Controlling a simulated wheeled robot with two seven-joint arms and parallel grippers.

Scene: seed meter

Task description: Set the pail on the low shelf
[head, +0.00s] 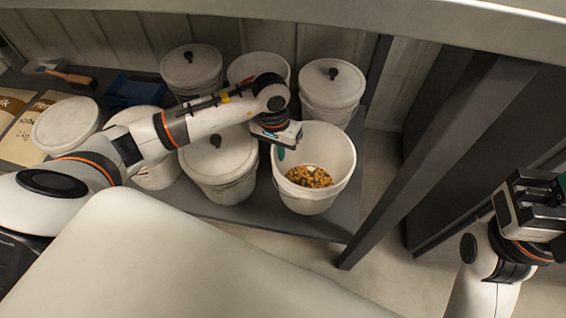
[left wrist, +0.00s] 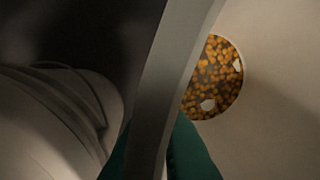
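The open white pail (head: 328,150) with yellow-brown seed in the bottom is upright at the front right of the low shelf (head: 240,211). Whether its base touches the shelf is hard to tell. My left gripper (head: 281,150) is at the pail's left rim. In the left wrist view the rim (left wrist: 178,70) passes between the green fingertips (left wrist: 160,150), which close against it from both sides; the seed shows inside. My right gripper (head: 535,195) is far off at the right edge, away from the pail, and its fingers are not clear.
Lidded white buckets (head: 217,163) stand close left of and behind the pail, with another open bucket (head: 257,68) at the back. A dark post (head: 425,150) rises at the shelf's right end. A blue bin (head: 133,91) and a brush (head: 70,77) lie left.

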